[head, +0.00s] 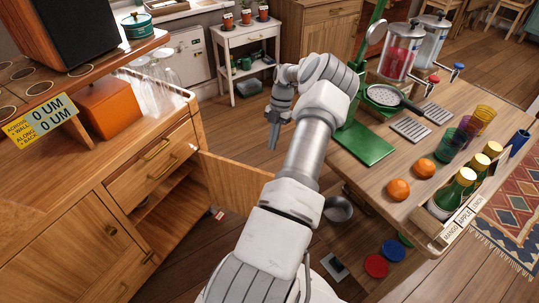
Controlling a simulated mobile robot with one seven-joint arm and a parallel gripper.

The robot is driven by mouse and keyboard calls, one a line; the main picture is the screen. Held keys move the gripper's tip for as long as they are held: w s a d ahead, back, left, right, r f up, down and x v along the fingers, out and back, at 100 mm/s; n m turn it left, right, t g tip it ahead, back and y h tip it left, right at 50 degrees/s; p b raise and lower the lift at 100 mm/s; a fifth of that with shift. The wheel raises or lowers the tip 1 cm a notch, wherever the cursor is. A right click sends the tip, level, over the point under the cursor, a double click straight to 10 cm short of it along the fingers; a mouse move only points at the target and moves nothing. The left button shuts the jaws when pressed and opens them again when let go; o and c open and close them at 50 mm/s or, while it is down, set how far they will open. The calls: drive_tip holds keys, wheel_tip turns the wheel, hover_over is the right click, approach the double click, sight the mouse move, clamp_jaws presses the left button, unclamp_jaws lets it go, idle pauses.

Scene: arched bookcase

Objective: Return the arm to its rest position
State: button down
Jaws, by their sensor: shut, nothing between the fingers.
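My arm reaches forward from the bottom middle of the head view, between the wooden cabinet on the left and the table on the right. It bends at the elbow near the top, and my gripper (273,130) hangs down to the left of the green press stand. The fingers point down, are shut and hold nothing. The gripper is over open floor, apart from both pieces of furniture.
The cabinet (95,185) has an open door (240,182) swung out close to my arm. The table (375,165) bears a green stand (362,143), two oranges (398,189), glasses, bottles and drink dispensers (400,52). Behind stands a white side table (247,38). Floor beyond the gripper is clear.

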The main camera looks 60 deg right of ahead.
drive_tip(key=shift+v, duration=1.7)
